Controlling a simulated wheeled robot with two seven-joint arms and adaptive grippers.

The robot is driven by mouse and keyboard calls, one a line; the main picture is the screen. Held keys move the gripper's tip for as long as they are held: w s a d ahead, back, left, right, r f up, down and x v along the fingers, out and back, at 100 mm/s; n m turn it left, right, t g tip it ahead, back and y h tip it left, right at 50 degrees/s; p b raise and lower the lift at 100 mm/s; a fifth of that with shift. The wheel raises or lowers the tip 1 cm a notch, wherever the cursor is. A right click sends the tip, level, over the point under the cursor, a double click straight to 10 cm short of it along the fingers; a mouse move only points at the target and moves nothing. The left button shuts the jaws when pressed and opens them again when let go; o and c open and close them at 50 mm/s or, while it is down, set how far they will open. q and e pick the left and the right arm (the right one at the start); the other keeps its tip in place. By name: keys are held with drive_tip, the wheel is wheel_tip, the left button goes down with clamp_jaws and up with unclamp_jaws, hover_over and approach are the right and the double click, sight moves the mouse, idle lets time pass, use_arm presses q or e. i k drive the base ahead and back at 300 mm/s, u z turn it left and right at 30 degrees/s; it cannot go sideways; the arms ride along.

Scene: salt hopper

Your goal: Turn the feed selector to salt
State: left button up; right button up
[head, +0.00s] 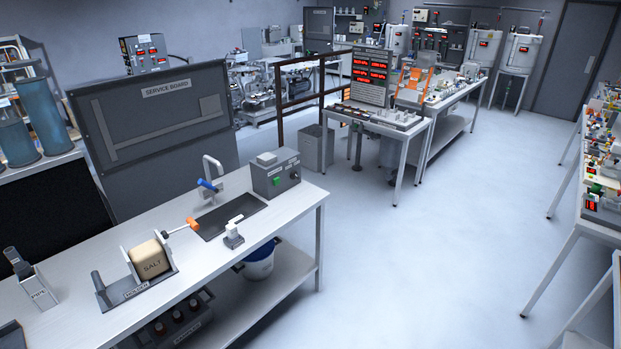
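Neither of my grippers shows in the head view. No label reading "feed selector" can be made out, so I cannot tell which control it is. A tan block marked SALT (151,260) sits in a grey holder (137,290) on the near-left bench.
The near-left bench (222,275) has a lower shelf with a white-and-blue bucket (260,262). A dark service board (155,120) stands behind it. A table with red displays (370,72) is further back. Cluttered benches line the right; the floor (440,240) between is clear.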

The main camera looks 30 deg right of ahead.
sight(294, 175)
drive_tip(key=z, duration=0.6)
drive_tip(key=i, duration=0.65)
drive_tip(key=z, duration=0.45)
drive_tip(key=i, duration=0.8)
drive_tip(key=u, duration=0.3)
